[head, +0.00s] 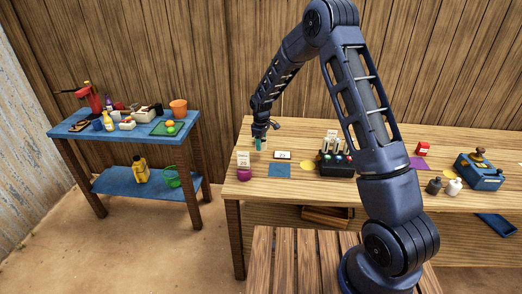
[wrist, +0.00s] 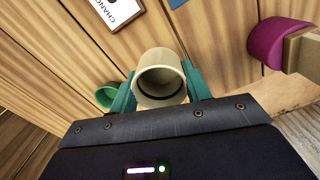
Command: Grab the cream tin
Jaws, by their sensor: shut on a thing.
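The cream tin (wrist: 158,58) is a round, open-topped vessel with a dark inside, seen in the wrist view. My gripper (wrist: 160,82) has its teal fingers on opposite sides of the tin and is shut on it. In the head view my gripper (head: 261,144) is over the left back part of the long wooden table (head: 390,187). The tin is too small and covered there to make out clearly. I cannot tell whether it touches the tabletop.
A magenta pot (wrist: 272,42) with a card stands near the gripper. A green round thing (wrist: 107,97) lies close to one finger. A white sign (head: 282,155), a blue square (head: 280,170) and a dark rack (head: 336,170) are to the right. A blue-topped table (head: 150,140) stands left.

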